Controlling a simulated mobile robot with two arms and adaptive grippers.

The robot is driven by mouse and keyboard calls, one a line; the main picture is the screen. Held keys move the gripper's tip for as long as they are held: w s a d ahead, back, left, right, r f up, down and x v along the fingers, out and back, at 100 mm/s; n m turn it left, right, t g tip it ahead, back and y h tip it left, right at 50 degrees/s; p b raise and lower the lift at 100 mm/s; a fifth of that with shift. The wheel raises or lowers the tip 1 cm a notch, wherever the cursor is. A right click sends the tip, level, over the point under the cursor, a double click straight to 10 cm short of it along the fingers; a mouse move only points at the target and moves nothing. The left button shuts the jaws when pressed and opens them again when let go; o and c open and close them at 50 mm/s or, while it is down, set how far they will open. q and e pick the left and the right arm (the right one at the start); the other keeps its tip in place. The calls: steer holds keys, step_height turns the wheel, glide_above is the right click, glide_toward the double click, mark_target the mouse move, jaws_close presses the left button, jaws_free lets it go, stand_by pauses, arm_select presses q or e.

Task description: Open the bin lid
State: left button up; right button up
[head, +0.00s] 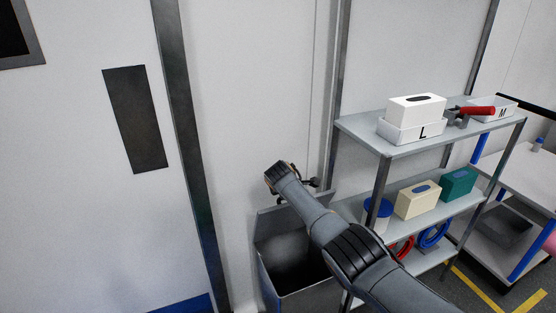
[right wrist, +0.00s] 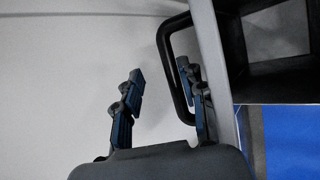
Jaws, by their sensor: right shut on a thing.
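The grey bin (head: 310,299) stands against the wall in the head view, its top open and its dark inside showing. Its lid (right wrist: 213,65) shows nearly edge-on as a grey panel in the right wrist view. It appears raised steeply at the back of the bin, but my right arm covers part of that area. A black loop handle (right wrist: 166,65) stands out from the lid. My right gripper (right wrist: 160,72) has a finger on each side of the handle bar and is shut on it. It is small and partly hidden in the head view (head: 312,184). My left gripper is not in view.
A metal shelf unit (head: 366,134) stands close to the right of the bin. It carries a white box (head: 416,108), bins marked L and M, cream and green boxes, and coils. A door with a dark panel (head: 136,118) is at left. A table stands at far right.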

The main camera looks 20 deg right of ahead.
steer(key=s+a+r+p, duration=0.1)
steer(key=a+r+p, duration=0.1)
steer(key=r+p, duration=0.4)
steer(key=s+a+r+t+p, duration=0.1)
steer(key=a+r+p, duration=0.2)
steer(key=r+p, duration=0.4)
steer(key=shift+s+a+r, duration=0.2)
steer(key=shift+a+r, duration=0.05)
steer(key=shift+r, duration=0.1)
stand_by(0.5)
steer(key=shift+p, duration=0.35)
